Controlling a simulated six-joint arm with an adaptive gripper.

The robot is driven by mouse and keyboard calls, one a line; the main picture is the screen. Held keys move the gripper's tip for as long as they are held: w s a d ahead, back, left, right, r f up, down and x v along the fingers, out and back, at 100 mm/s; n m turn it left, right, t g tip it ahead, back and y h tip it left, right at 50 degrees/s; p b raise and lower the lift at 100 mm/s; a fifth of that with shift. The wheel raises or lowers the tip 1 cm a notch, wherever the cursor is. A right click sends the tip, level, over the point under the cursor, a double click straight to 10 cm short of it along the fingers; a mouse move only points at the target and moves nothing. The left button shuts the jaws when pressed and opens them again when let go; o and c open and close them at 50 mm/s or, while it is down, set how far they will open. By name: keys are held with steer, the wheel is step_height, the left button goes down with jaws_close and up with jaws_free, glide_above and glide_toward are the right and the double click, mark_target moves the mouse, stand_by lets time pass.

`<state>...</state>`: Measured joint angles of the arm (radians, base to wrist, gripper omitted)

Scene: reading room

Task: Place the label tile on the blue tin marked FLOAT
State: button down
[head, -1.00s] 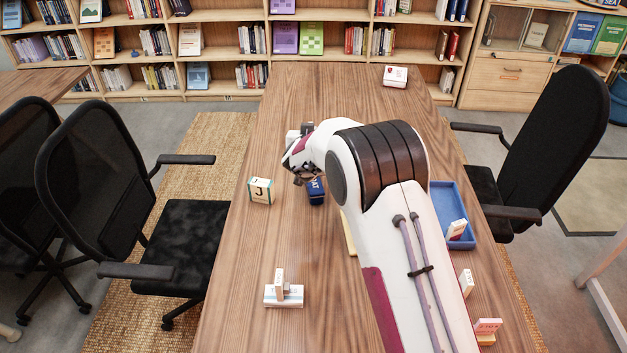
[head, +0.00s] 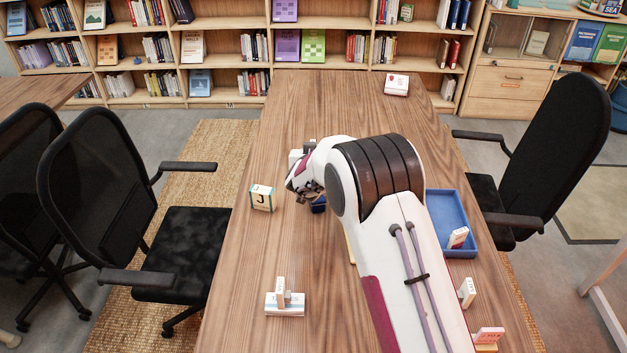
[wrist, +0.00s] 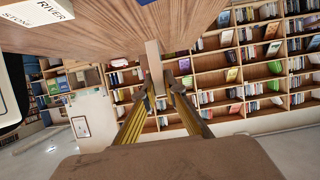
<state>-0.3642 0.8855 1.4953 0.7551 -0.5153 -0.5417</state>
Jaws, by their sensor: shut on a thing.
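The blue tin (head: 318,206) stands on the table and is mostly hidden behind my gripper and arm in the head view; its lettering cannot be read now. My gripper (head: 308,192) is just above or beside the tin; I cannot tell if they touch. In the wrist view my gripper (wrist: 160,88) is shut on a narrow, pale tile (wrist: 154,66), seen nearly edge-on between the fingertips. The tile's marking is not visible, and in the head view I cannot make the tile out. A small dark blue patch shows at the wrist view's top edge.
A box marked J (head: 262,198) stands left of the gripper. A white box marked RIVER and STONE (wrist: 38,12) shows in the wrist view. A blue tray (head: 447,208) holding a small box lies to the right. Small boxes (head: 284,303) stand nearer. The table's far half is mostly clear.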

steer(key=shift+f, duration=2.6)
steer(key=shift+f, duration=1.85)
steer(key=shift+f, duration=0.15)
steer(key=c, duration=2.1)
jaws_free()
steer(key=shift+s, duration=0.1)
steer(key=shift+s+r, duration=0.35)
steer(key=shift+s, duration=0.05)
steer(key=v, duration=1.1)
